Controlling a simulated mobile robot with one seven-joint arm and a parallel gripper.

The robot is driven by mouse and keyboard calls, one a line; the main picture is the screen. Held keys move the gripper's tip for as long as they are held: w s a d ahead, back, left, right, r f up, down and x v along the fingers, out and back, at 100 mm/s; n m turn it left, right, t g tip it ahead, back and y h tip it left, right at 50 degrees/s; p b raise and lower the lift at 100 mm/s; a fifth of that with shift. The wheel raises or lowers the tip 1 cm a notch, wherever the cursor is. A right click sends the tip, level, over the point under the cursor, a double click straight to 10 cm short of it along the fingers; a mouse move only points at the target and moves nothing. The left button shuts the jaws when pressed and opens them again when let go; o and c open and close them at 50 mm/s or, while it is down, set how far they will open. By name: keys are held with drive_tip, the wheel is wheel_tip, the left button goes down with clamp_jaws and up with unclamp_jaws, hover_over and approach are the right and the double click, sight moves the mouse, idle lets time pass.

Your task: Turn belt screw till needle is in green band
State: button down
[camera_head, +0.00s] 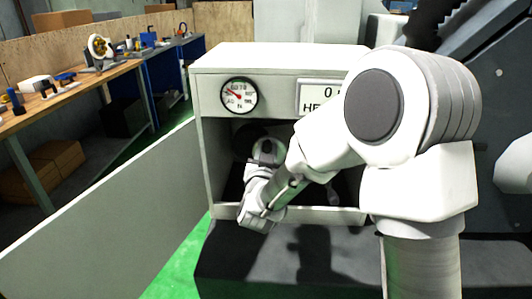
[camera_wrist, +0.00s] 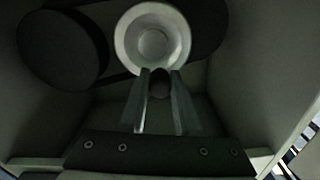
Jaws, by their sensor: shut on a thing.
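The belt screw (camera_wrist: 160,84) shows a dark rounded end between the fingertips of my gripper (camera_wrist: 160,76) in the wrist view. My gripper is shut on it, one finger on each side. The rest of the screw is hidden. In the head view my arm reaches into the open front of the machine, and I cannot make out the fingertips there. The round gauge (camera_head: 240,95) is on the machine's upper left front. Its red needle points to the upper left. I cannot make out the green band at this size.
In the wrist view, a pale round pulley (camera_wrist: 152,42) is just beyond the fingertips, with a dark wheel (camera_wrist: 62,50) to its left. Cavity walls stand close on both sides. A white display panel (camera_head: 318,96) is right of the gauge. A grey panel (camera_head: 110,222) stands at left.

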drive_tip(key=m+b, duration=0.1)
drive_tip(key=b, duration=0.1)
drive_tip(key=d+m+b, duration=0.1)
drive_tip(key=m+b, duration=0.2)
drive_tip(key=b, duration=0.1)
drive_tip(key=shift+d+f, duration=0.15)
drive_tip(key=shift+f, duration=0.1)
drive_tip(key=m+b, duration=0.3)
drive_tip(key=shift+d+b, duration=0.3)
drive_tip(key=shift+d, duration=0.1)
drive_tip(key=shift+r, duration=0.1)
drive_tip(key=c, duration=0.6)
unclamp_jaws()
drive_tip(key=shift+s, duration=0.1)
